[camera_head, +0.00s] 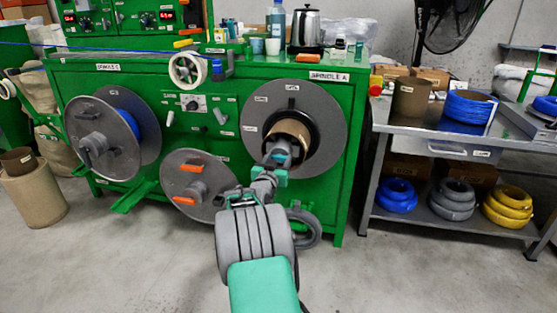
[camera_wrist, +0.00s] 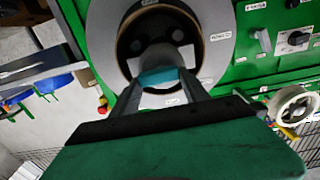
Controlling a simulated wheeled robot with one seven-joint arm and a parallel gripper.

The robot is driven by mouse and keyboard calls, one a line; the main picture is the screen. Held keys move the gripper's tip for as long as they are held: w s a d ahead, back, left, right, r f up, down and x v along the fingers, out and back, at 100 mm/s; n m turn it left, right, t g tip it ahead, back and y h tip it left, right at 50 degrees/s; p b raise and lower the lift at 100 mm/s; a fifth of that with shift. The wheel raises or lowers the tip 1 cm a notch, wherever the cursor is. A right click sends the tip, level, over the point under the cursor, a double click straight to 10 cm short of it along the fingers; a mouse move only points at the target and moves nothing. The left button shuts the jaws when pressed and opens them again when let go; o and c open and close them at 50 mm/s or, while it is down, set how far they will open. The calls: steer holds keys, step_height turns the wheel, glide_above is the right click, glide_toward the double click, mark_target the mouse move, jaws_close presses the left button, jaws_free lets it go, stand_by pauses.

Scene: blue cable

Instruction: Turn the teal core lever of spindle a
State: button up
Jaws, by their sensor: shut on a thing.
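Spindle A (camera_head: 331,111) is the large grey disc on the right of the green machine, with its name label above it. A brown cardboard core (camera_head: 294,127) sits around its dark hub; the disc also fills the top of the wrist view (camera_wrist: 101,30). My gripper (camera_head: 281,152) reaches into the front of the hub. In the wrist view, the teal core lever (camera_wrist: 158,77) lies across between my two fingers, and my gripper (camera_wrist: 160,84) is shut on it. The fingers and my arm hide part of the hub and the lever's ends.
A grey disc with orange handles (camera_head: 185,170) stands low, left of my arm. Another spindle carries blue cable (camera_head: 125,118) at the left. A metal table (camera_head: 420,122) with coils stands on the right. The floor (camera_head: 400,275) at the front right is clear.

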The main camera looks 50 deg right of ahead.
steer(key=shift+c, duration=0.8)
steer(key=shift+n, duration=0.3)
steer(key=n+p, duration=0.1)
steer(key=n, duration=0.2)
steer(key=shift+w, duration=0.1)
steer(key=n+p, duration=0.1)
steer(key=n, duration=0.1)
steer(key=n+p, duration=0.1)
steer(key=n, duration=0.2)
steer(key=shift+w+a+n, duration=0.15)
steer(key=shift+w+n, duration=0.05)
steer(key=shift+n, duration=0.1)
steer(key=n+p, duration=0.3)
steer(key=n, duration=0.3)
steer(key=shift+w, duration=0.2)
steer(key=shift+a+f+n+p, duration=0.1)
steer(key=shift+f+n+p, duration=0.15)
steer(key=shift+n+p, duration=0.9)
steer(key=shift+n+b, duration=0.3)
steer(key=shift+n, duration=0.05)
